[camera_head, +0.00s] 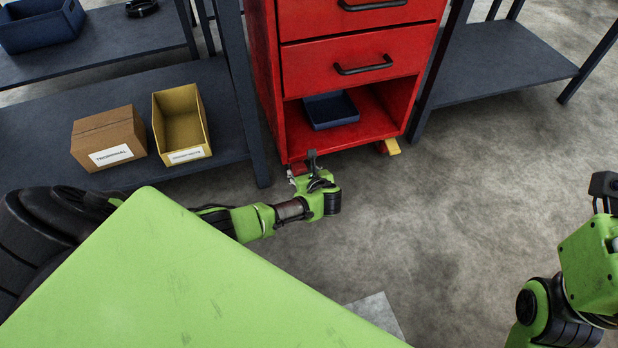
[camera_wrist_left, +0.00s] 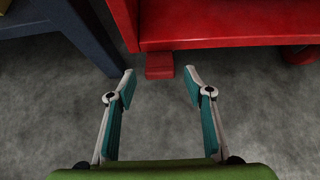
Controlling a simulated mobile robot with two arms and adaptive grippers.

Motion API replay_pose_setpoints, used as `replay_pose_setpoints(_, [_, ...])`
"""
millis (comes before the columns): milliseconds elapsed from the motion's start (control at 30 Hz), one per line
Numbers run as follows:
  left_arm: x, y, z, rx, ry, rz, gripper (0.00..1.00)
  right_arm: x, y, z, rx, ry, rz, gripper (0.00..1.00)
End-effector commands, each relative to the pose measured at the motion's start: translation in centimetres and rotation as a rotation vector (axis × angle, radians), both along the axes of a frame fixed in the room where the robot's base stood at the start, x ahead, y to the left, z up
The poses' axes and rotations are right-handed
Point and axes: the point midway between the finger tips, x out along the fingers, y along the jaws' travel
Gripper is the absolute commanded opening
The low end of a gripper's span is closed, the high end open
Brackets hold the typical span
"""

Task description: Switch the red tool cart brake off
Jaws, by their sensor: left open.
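The red tool cart (camera_head: 353,28) stands at the top middle of the head view, with drawers above an open lower bay. In the left wrist view a small red pedal (camera_wrist_left: 160,66) sticks out below the cart's red bottom edge (camera_wrist_left: 222,46). My left gripper (camera_wrist_left: 159,79) is open and empty, low over the floor. Its fingertips stand to either side of the pedal's line, just short of it and apart from it. In the head view my left gripper (camera_head: 298,173) is at the cart's front left bottom corner, partly hidden by its wrist.
A dark shelf (camera_head: 225,130) with a cardboard box (camera_head: 108,135) and a yellow bin (camera_head: 180,120) stands close on the left. A blue tray (camera_head: 331,110) lies in the cart. Floor in front is clear.

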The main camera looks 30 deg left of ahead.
Motion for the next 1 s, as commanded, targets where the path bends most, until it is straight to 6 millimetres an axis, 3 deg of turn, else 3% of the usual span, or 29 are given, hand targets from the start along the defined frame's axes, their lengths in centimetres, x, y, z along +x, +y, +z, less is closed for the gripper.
replay_pose_setpoints(500, [-3.7,-4.3,4.3,-0.001,-0.001,0.000,0.47,0.0,0.0,0.0,0.000,0.001,0.000,0.00])
replay_pose_setpoints(1000, [-4.1,-4.8,4.8,0.000,0.000,0.000,0.47,0.0,0.0,0.0,0.000,0.001,0.000,0.00])
